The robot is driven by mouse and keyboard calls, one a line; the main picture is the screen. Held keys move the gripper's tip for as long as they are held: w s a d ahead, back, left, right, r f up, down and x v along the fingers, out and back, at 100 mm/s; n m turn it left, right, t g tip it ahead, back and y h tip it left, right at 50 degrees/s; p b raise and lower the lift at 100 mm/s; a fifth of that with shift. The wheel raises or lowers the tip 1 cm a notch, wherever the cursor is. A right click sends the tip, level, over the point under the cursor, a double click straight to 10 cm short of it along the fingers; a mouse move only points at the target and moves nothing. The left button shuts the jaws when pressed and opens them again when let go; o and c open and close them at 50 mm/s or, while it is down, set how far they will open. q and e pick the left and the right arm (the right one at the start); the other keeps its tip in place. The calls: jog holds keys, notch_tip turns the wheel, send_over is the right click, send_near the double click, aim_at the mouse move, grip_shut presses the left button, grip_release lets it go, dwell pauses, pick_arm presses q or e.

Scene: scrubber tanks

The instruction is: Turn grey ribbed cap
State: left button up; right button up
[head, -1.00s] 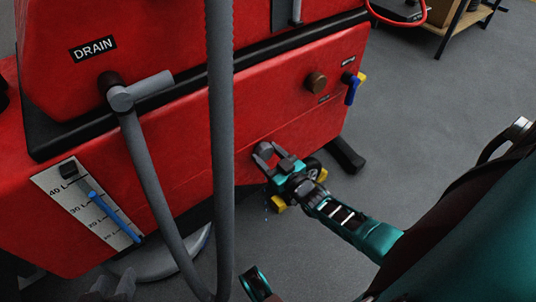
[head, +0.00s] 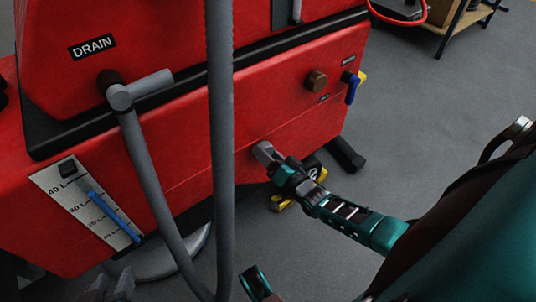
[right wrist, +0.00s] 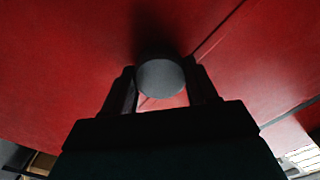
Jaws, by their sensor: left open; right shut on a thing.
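The grey ribbed cap shows as a dark grey round end (right wrist: 160,77) in the right wrist view, against the red tank wall. It sits between the two fingers of my right gripper (right wrist: 162,92), which is shut on it. The cap's ribs cannot be made out.
The red machine (head: 200,150) fills the left and middle. A grey hose (head: 222,150) hangs in front of it. A level gauge (head: 85,207) is at left.

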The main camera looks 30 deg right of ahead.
jog(key=shift+m, duration=0.5)
jog(key=o, duration=1.1)
jog(key=shift+c, duration=0.2)
pick_arm(q)
jog(key=shift+r, duration=0.1)
pick_arm(e)
jog(key=shift+s, duration=0.1)
pick_arm(q)
jog(key=shift+s+a+r+y+p, duration=0.3)
jog(key=shift+a+r+p, duration=0.25)
jog(key=shift+p, duration=1.1)
pick_arm(e)
jog(key=s+d, duration=0.1)
jog(key=s, duration=1.1)
jog(key=shift+s, duration=0.35)
pick_arm(q)
jog(key=shift+d+r, duration=0.15)
